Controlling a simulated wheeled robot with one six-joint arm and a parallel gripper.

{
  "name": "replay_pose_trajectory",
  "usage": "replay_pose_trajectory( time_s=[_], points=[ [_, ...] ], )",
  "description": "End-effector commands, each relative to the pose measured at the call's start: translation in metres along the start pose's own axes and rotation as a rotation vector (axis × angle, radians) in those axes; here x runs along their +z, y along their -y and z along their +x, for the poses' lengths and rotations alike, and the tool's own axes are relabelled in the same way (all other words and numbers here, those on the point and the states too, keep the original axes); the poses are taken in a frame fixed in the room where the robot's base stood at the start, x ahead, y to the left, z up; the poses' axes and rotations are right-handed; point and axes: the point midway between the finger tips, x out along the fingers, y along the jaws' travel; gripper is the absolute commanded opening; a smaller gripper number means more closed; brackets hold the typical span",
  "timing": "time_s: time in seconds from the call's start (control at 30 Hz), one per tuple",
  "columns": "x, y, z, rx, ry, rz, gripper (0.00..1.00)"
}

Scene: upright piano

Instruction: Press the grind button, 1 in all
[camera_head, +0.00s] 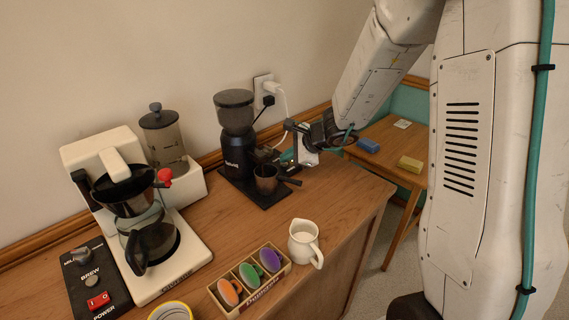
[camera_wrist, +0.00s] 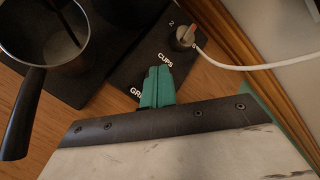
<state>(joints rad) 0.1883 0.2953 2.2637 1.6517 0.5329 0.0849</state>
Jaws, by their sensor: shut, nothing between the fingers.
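The black coffee grinder (camera_head: 236,135) stands against the wall at the back of the wooden counter. My gripper (camera_head: 287,157) is at its right side, with teal fingertips low near the counter. In the wrist view my gripper (camera_wrist: 157,84) is shut and empty over a black control panel (camera_wrist: 142,61). The panel carries the word "CUPS" and part of a word starting "GR". A knob (camera_wrist: 184,37) with a red mark sits at the panel's far end. The grind button itself is not visible; my fingers cover the panel by the "GR" lettering. I cannot tell whether they touch it.
A metal cup with a black handle (camera_wrist: 28,105) is left of my fingers. A white cord (camera_wrist: 240,67) runs from the knob's side. A coffee maker (camera_head: 150,230), white jug (camera_head: 304,243) and capsule box (camera_head: 238,306) stand on the counter (camera_head: 345,200).

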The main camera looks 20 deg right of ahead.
Motion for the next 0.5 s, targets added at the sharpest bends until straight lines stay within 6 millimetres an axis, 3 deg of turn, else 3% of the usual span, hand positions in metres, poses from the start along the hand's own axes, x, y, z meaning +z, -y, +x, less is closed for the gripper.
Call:
replay_pose_trajectory(
  time_s=[0.5],
  points=[
    [0.0063,0.0064,-0.0089,0.0,0.0,0.0,0.0]
  ],
)
